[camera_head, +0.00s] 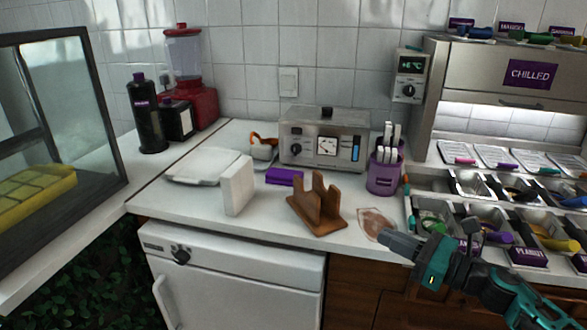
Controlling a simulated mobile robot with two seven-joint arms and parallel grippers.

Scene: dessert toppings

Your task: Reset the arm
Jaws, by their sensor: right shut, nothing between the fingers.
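My right gripper (388,243) is at the lower right of the head view, in front of the counter's front edge, pointing left. Its fingers are shut with nothing between them. My right arm comes in teal and dark from the lower right corner. My left gripper and left arm are not in view.
The white counter (270,222) holds a wooden stand (318,208), a white block (238,186), a purple cup (384,175) and a grey appliance (325,138). Topping bins (480,207) lie close behind my right arm. A red blender (186,70) stands at the back left.

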